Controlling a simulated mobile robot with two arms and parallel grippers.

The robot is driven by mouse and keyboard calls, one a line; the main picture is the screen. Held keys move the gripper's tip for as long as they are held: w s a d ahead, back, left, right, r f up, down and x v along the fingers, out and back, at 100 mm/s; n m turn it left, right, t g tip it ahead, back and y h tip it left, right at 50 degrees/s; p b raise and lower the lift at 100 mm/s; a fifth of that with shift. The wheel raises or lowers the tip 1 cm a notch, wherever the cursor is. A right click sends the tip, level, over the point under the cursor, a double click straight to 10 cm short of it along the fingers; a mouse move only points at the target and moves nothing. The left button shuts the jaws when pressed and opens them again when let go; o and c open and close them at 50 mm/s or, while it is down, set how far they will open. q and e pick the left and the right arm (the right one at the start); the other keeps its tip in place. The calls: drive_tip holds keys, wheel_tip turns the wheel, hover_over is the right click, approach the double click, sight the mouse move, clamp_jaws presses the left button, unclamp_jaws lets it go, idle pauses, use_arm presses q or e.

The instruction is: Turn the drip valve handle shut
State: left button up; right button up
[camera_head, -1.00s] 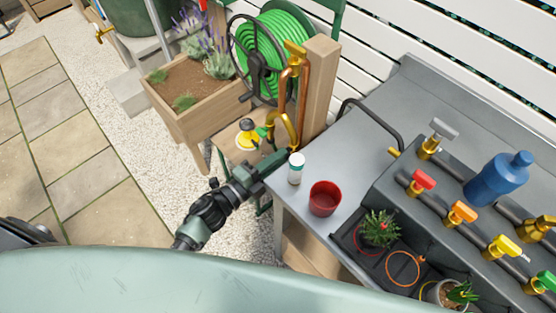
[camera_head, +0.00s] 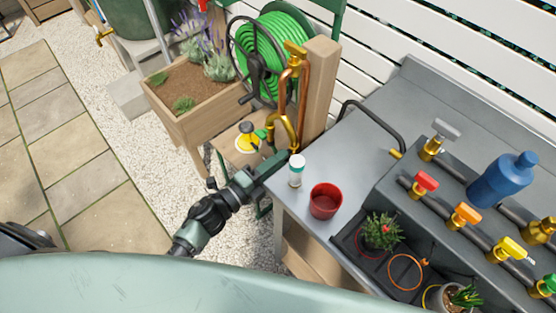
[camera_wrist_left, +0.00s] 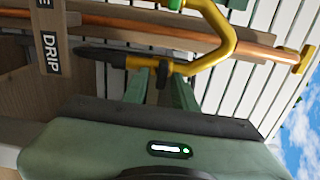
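The DRIP sign (camera_wrist_left: 50,55) is on a wooden board at the left of the left wrist view. Beside it runs a bent brass pipe (camera_wrist_left: 228,52) with a dark bar (camera_wrist_left: 105,56) at its left end. In the head view the brass tap (camera_head: 283,122) stands by the wooden post, with a green knob next to it. I cannot tell which part is the valve handle. My left gripper (camera_wrist_left: 162,88) has its green fingers apart, just below the pipe and bar; contact is unclear. In the head view its tip (camera_head: 288,158) is at the tap's foot. My right gripper is not in view.
A copper pipe (camera_wrist_left: 130,28) runs close behind the brass pipe. A white bottle with a teal cap (camera_head: 296,172) and a red pot (camera_head: 325,200) stand on the grey bench (camera_head: 345,160), right of my gripper. A hose reel (camera_head: 275,60) is behind the tap.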

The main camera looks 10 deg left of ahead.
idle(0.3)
use_arm(q)
drive_tip(key=b+v, duration=0.1)
drive_tip(key=v, duration=0.6)
drive_tip(key=shift+s+a, duration=0.25)
drive_tip(key=shift+s, duration=0.1)
drive_tip(key=s+a+f+n+g+y+p, duration=0.15)
drive_tip(key=s+a+f+n+y, duration=0.35)
drive_tip(key=f, duration=0.7)
drive_tip(key=s+a+f+n+g+y+b, duration=0.1)
drive_tip(key=a+f+n+g+y, duration=0.15)
drive_tip(key=f+n, duration=0.8)
drive_tip(key=s+f+n+g+y, duration=0.1)
drive_tip(key=s+f+n+g, duration=0.2)
drive_tip(key=s+f, duration=0.7)
drive_tip(key=s+f+n+g+y+p, duration=0.1)
drive_tip(key=s+f+n+g, duration=0.3)
drive_tip(key=s, duration=1.4)
wheel_tip(320, 180, down, 6)
drive_tip(key=a+g, duration=0.1)
drive_tip(key=g, duration=0.2)
drive_tip(key=shift+w+f+y, duration=0.1)
drive_tip(key=shift+y, duration=0.15)
